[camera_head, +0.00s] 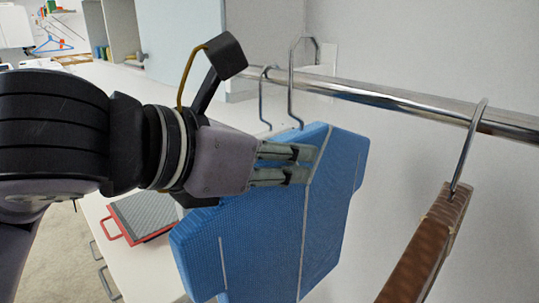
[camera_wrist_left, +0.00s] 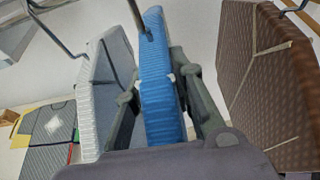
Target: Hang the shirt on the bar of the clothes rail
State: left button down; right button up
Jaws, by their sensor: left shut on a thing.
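The blue shirt (camera_head: 270,235) is a flat, stiff-looking piece with a metal hanger hook (camera_head: 291,90) at its top. My left gripper (camera_head: 308,163) is shut on its upper part and holds it tilted. The left wrist view shows the blue shirt (camera_wrist_left: 162,95) edge-on between both fingers. The metal bar (camera_head: 385,95) of the clothes rail runs behind the hook's stem. The hook's curved top stands above the bar, with its tip seemingly just over it; I cannot tell if it touches. My right gripper is not in view.
A brown shirt (camera_head: 430,245) hangs on the bar at the right; it also shows in the left wrist view (camera_wrist_left: 265,85). A grey-white shirt (camera_wrist_left: 105,90) is left of the blue one there. Another hook (camera_head: 262,95) is farther along the bar. A white counter (camera_head: 110,225) stands below left.

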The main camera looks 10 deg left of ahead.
pick_arm(q)
jog(key=b+x, duration=0.1)
jog(key=x, duration=0.2)
jog(key=f+b+x, duration=0.1)
jog(key=x, duration=0.2)
jog(key=shift+s+a+b, duration=0.1)
jog(key=shift+s+b, duration=0.05)
jog(key=shift+b, duration=0.2)
jog(key=shift+f+b, duration=0.25)
jog(key=shift+b, duration=0.1)
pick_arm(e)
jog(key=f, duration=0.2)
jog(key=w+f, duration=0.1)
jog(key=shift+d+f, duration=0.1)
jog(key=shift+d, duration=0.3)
pick_arm(q)
jog(key=c, duration=1.3)
grip_release()
